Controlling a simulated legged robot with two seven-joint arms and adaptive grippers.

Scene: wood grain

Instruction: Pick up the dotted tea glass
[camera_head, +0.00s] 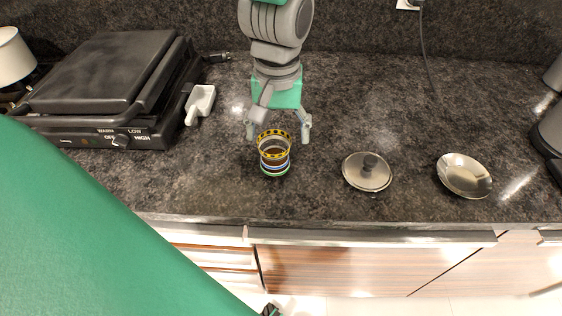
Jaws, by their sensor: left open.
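The dotted tea glass (274,164) stands upright on the dark stone counter, near its front edge. It has a yellow rim band with dark dots and coloured stripes lower down. My left gripper (278,128) is open, with its fingers spread to the left and right just behind the glass's rim in the picture. The fingers do not appear to touch the glass, and nothing is between them. I cannot tell their exact height over the counter.
A white scoop (200,103) and a black grill (100,85) are to the left. A cord (425,50) hangs at the back. The back-right counter is mostly clear.

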